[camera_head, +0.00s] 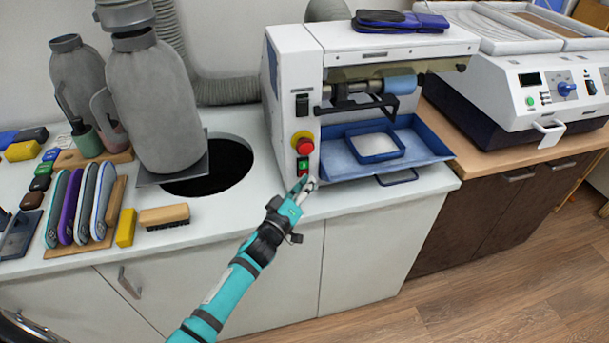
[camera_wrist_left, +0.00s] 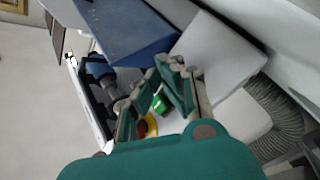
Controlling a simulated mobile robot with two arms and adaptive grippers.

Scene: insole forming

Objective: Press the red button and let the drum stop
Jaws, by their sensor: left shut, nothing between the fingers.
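The white machine (camera_head: 294,80) has a red button (camera_head: 305,147) on a yellow surround on its front left panel. A green button (camera_head: 303,164) sits just below it. The drum, a pale blue roller (camera_head: 400,84), is at the machine's opening; whether it turns cannot be told. My left gripper (camera_head: 304,184) is shut and empty, just below the green button and in front of the panel. In the left wrist view the green button (camera_wrist_left: 162,105) and the yellow surround (camera_wrist_left: 151,126) show between and beside the fingers, which partly hide them. My right gripper is not in view.
A blue tray (camera_head: 432,150) juts out under the roller, right of my gripper. Insoles (camera_head: 84,203) and a brush (camera_head: 164,216) lie farther left. The counter's front edge is clear near my arm.

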